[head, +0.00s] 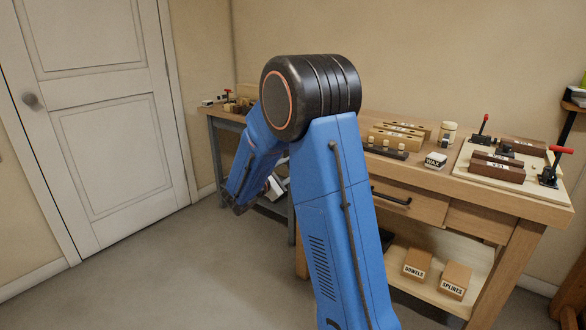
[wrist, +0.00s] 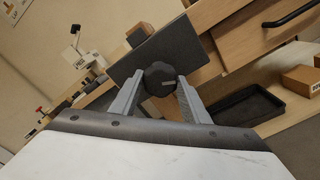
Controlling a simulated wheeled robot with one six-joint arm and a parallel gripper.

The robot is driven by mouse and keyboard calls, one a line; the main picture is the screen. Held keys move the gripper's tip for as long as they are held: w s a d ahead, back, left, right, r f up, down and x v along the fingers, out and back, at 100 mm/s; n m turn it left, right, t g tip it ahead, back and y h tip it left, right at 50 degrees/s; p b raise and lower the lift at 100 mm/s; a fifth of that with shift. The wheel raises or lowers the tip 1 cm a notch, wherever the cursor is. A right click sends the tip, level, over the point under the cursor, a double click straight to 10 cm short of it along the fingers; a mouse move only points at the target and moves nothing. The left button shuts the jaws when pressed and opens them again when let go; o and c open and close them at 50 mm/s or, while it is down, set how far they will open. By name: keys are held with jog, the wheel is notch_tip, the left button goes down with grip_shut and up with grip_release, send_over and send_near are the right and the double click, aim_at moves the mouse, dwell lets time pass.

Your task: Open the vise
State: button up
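In the wrist view, a dark grey upright plate (wrist: 181,48), which looks like the vise jaw, stands at the front of the wooden bench. A dark, lobed round knob (wrist: 158,76) with a pale mark sits in front of it. My gripper (wrist: 161,82) has one grey finger on each side of the knob, close to its edges. I cannot tell whether the fingers press on it. How far the jaw stands from the bench is not clear.
A drawer with a black handle (head: 391,197) is right of my arm. A black tray (wrist: 247,106) lies on the lower shelf near boxes (head: 417,263). The bench top (head: 437,183) holds wooden blocks, a jar and a clamp board (head: 497,187). Open floor lies left.

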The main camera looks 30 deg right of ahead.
jog(key=shift+n, duration=1.8)
jog(key=shift+a+n, duration=0.1)
jog(key=shift+n, duration=1.6)
jog(key=shift+n, duration=1.7)
